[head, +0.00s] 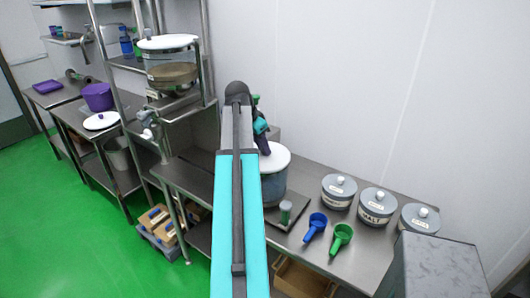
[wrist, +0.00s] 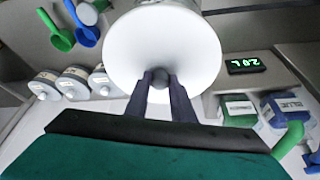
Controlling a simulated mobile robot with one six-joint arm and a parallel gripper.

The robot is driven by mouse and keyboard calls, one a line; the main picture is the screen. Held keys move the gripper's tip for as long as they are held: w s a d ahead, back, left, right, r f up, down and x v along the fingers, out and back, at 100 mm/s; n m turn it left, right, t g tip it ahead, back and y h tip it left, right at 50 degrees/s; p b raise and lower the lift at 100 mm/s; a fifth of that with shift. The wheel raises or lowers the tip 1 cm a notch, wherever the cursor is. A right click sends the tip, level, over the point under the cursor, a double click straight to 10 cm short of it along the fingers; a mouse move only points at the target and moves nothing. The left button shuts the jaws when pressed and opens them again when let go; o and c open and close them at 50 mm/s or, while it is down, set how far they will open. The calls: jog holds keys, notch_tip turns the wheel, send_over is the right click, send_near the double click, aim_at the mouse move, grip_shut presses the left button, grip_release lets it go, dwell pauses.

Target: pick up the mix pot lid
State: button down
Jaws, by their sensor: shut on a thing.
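The mix pot lid (wrist: 135,45) is a round white disc with a dark knob (wrist: 158,78), seen in the wrist view. My gripper (wrist: 159,86) has its two dark fingers on either side of the knob and is shut on it. In the head view the white lid (head: 275,158) is at the top of the bluish pot (head: 272,186), partly hidden behind my arm. Whether the lid rests on the rim or is slightly raised I cannot tell.
Blue scoop (head: 315,226), green scoop (head: 341,238) and several grey canisters (head: 339,192) stand right of the pot. A lit display (wrist: 246,65) reads 2.0 L. Another white lid (head: 101,121) lies on the left bench.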

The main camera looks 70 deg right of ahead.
jog(key=shift+r, duration=0.1)
jog(key=shift+r+b, duration=1)
jog(key=shift+r, duration=0.65)
jog(key=w+a+b, duration=0.2)
jog(key=w+a, duration=0.1)
jog(key=a, duration=0.4)
jog(key=w+a+r+b, duration=0.1)
jog(key=w+a+b, duration=0.1)
jog(key=a, duration=0.5)
jog(key=shift+w+a+r+b, duration=0.3)
jog(key=shift+w+a+b, duration=0.05)
jog(key=shift+w, duration=0.35)
